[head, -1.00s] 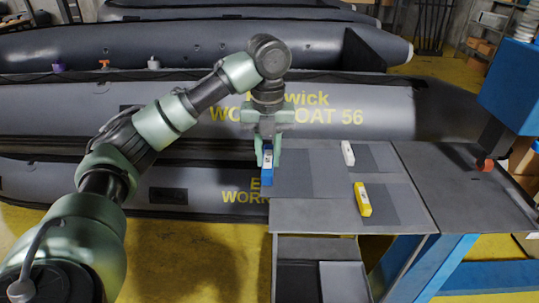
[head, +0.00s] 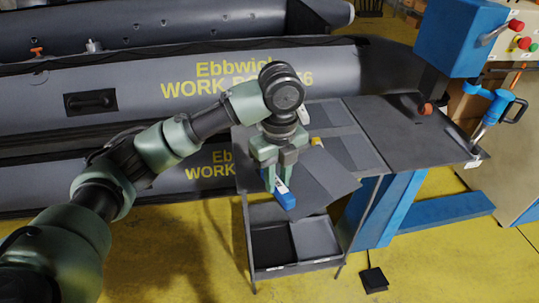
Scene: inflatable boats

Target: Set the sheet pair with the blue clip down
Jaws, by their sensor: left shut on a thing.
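My left gripper (head: 277,182) is shut on the blue clip (head: 286,200), fingers pointing down. A dark grey sheet pair (head: 322,178) reaches right and back from the clip, held over the front part of the grey table (head: 372,152). I cannot tell whether any of it touches the table. The blue clip hangs near the front edge, above the lower tray (head: 312,265). A yellow clip (head: 316,141) shows partly behind my gripper, on another sheet pair. The white clip is not visible.
The lower tray has a darker left and lighter right section. A blue press (head: 459,38) stands at the table's right. Grey inflatable boats (head: 130,88) lie behind. A small black pad (head: 374,280) lies on the yellow floor.

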